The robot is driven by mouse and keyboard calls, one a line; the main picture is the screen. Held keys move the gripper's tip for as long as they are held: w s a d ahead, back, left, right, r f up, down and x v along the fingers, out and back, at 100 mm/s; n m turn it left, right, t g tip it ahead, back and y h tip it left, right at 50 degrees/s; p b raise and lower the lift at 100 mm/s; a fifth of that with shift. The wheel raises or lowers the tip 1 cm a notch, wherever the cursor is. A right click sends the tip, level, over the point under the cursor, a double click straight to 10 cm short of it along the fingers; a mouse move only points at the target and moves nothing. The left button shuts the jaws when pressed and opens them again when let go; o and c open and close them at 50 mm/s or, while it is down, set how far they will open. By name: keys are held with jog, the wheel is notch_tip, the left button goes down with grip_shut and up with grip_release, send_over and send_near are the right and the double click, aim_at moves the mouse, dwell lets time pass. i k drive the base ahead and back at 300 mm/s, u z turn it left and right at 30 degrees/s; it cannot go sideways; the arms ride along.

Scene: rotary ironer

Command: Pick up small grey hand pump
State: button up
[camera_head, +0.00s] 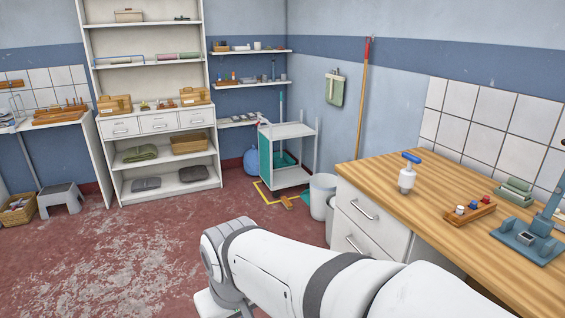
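A small pump-like item (407,179) stands upright on the wooden worktop (450,198) at right, near the worktop's left end. It has a pale grey-white body and a blue handle across its top. It is the only thing in view that looks like a hand pump. My white arm reaches in from the bottom right and bends downward left of the worktop, well apart from the item. My gripper's fingers are below the frame edge, so whether they are open or shut is hidden.
On the worktop, a wooden holder with small knobs (471,211), a blue-grey press-like device (527,241) and green blocks (514,191) stand right of the item. Drawers (368,224) sit below. A trolley (290,176) and bins (322,194) stand behind.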

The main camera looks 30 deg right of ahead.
aim_at(406, 181)
jog(key=u, duration=0.05)
jog(key=i, duration=2.2)
jog(key=z, duration=3.4)
jog(key=i, duration=1)
jog(key=u, duration=0.05)
